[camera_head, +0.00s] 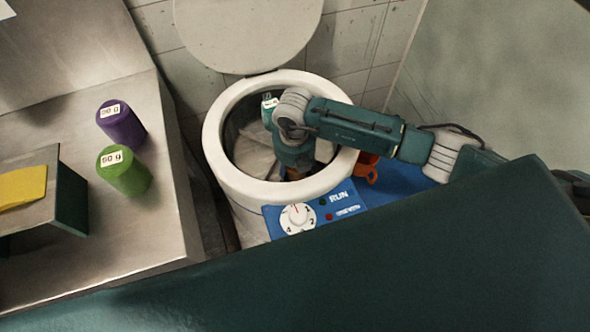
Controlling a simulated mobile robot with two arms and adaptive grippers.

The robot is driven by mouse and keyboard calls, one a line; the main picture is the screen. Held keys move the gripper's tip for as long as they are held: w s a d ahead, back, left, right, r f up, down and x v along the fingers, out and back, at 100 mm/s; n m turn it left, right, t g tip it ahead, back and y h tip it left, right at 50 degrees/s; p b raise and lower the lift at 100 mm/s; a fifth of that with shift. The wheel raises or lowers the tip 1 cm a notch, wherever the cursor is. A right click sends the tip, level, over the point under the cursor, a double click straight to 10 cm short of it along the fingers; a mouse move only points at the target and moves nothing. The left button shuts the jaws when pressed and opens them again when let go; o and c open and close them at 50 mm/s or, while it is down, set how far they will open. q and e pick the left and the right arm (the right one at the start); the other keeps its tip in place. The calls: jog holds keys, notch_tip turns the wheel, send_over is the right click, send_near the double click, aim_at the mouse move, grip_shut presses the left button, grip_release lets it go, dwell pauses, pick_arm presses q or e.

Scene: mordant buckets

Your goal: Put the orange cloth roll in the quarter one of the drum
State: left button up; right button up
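The white round drum (216,157) stands open at the centre, its lid (247,30) raised at the back. My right arm comes in from the right and reaches down into the drum. My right gripper (293,172) is largely hidden inside, below the wrist, so its fingers cannot be made out. A small brown-orange patch shows beside it; I cannot tell whether it is the orange cloth roll. The quarter markings inside are not readable. My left gripper is not in view.
A purple roll (123,127) and a green roll (124,173) with labels stand on the metal counter at left. A yellow item (22,186) lies on a box there. An orange object (370,168) is beside the drum. A blue panel with a dial (297,217) is in front.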

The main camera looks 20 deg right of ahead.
jog(key=o, duration=1.2)
jog(key=shift+r, duration=0.15)
notch_tip(320, 180, up, 12)
jog(key=b, duration=0.2)
jog(key=shift+b, duration=0.3)
jog(key=shift+a, duration=0.1)
